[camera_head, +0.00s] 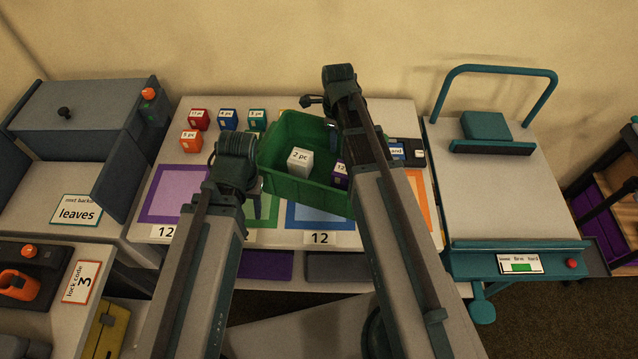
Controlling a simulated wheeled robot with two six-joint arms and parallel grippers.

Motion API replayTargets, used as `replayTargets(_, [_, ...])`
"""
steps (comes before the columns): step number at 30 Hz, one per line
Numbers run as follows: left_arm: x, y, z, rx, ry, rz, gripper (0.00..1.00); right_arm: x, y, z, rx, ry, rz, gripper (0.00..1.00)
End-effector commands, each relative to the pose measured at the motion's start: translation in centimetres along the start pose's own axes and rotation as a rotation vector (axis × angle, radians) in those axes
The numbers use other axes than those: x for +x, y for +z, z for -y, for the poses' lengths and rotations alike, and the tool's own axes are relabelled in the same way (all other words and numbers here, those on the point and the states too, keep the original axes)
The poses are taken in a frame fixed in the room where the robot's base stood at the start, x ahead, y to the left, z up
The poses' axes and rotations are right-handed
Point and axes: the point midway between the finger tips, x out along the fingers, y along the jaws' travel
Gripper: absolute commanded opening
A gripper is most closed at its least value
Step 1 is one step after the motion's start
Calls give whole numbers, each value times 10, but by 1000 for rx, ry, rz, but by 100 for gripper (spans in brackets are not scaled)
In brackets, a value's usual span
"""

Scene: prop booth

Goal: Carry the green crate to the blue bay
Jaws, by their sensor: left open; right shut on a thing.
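The green crate (284,183) is on or just above the table, over parts of the green bay (264,211) and the blue bay (305,213). I cannot tell whether it touches the table. It holds a white box (300,162) marked "2 pc" and a purple box (341,174). My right gripper (332,124) is shut at the crate's far right side, apparently on its rim; my arm hides most of the grip. My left gripper (257,203) is open beside the crate's left side, its fingers partly hidden by my wrist.
A purple bay (176,190) lies left, an orange bay (421,200) right. A teal-handled cart (490,205) stands at the right, a grey cabinet (75,120) at the left.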

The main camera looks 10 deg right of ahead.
Motion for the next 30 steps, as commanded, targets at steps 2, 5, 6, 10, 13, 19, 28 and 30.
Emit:
replayTargets(2, [1, 0, 0, 0, 0, 0, 50, 1, -7, -3, 4, 2, 0, 0])
replayTargets(5, [4, 0, 0, 0, 0, 0, 50, 4, -23, -7, 12, 2, 0, 0])
replayTargets(6, [5, 0, 0, 0, 0, 0, 50, 5, -32, -9, 17, 2, 0, 0])
replayTargets(10, [11, 0, -1, 0, 0, 0, 50, 11, -66, -20, 34, 2, 0, 0])
replayTargets(13, [15, -1, -1, 0, 0, 0, 50, 15, -95, -30, 49, 2, 0, 0])
replayTargets(19, [22, -1, -2, 0, 0, 0, 50, 22, -139, -49, 72, 2, 0, 0])
replayTargets(28, [23, -1, -2, 0, 0, 0, 50, 24, -155, -55, 79, 2, 0, 0])
replayTargets(30, [24, -1, -2, 0, 0, 0, 50, 24, -151, -53, 77, 2, 0, 0])
